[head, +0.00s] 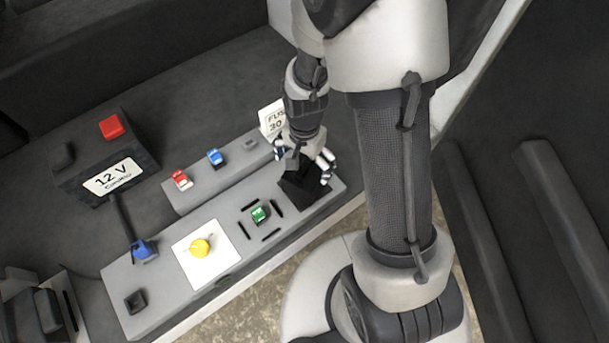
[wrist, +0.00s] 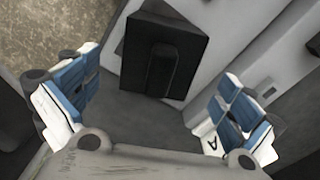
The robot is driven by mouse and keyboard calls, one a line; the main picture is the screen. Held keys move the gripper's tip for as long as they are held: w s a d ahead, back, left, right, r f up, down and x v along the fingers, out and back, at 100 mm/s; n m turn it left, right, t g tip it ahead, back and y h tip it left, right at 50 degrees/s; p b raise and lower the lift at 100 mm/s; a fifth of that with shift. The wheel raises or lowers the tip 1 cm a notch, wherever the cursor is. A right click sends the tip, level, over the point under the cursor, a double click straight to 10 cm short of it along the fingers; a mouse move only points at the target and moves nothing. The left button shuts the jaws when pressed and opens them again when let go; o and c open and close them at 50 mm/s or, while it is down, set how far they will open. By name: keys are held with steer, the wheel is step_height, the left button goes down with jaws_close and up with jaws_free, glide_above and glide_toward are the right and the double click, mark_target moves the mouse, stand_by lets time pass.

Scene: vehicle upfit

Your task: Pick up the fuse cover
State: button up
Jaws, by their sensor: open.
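The fuse cover, which I take to be the black block (head: 303,190) with a raised grip, sits at the right end of the grey front panel in the head view. In the wrist view the black cover (wrist: 178,38) is at the top middle, with its upright grip facing me. My gripper (head: 304,164) is just above the cover in the head view and partly hides it. In the wrist view my gripper (wrist: 155,105) is open, with its blue-and-white fingers wide apart and nothing between them. The fingers do not appear to touch the cover.
The grey panel (head: 185,297) also carries a green fuse (head: 260,214) amid black slots, a yellow knob (head: 199,247) and a blue connector (head: 144,250). Behind are a raised strip with red (head: 181,179) and blue (head: 215,157) fuses, a label card (head: 271,118) and a 12 V battery (head: 90,165).

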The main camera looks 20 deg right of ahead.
step_height(320, 180, down, 5)
steer(key=shift+f+b, duration=0.1)
steer(key=shift+b, duration=1)
steer(key=shift+c, duration=0.6)
steer(key=c, duration=1)
steer(key=shift+r, duration=0.2)
step_height(320, 180, up, 20)
steer(key=p, duration=0.6)
steer(key=shift+p, duration=0.3)
steer(key=shift+f, duration=0.1)
